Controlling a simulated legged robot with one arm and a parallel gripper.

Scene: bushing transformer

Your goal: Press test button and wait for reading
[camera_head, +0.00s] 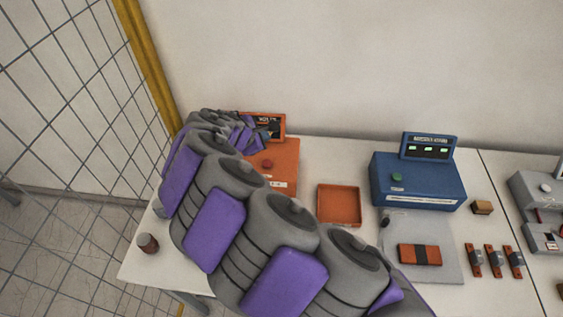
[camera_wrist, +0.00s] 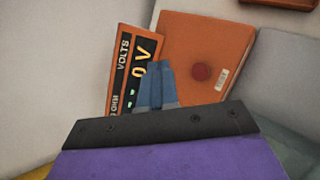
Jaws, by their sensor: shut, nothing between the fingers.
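The orange tester (camera_head: 284,172) stands at the back left of the table, with a red button (camera_head: 267,164) on its top and an upright display panel (camera_head: 277,122). In the wrist view the display panel (camera_wrist: 123,60) shows VOLTS and 0 V with small green marks, partly covered by my gripper. My gripper (camera_wrist: 154,68) is shut and empty, its tips in front of the panel's edge. The red button (camera_wrist: 201,72) lies to the right of the tips, apart from them. In the head view my gripper (camera_head: 268,131) is small and partly hidden by my arm.
A blue device (camera_head: 420,185) with a green button and lit display stands right of an empty orange tray (camera_head: 340,205). A grey mat (camera_head: 440,235) holds a brown block. Several small parts lie right of it. A wire fence (camera_head: 75,100) borders the left; a jar (camera_head: 148,243) stands near the left edge.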

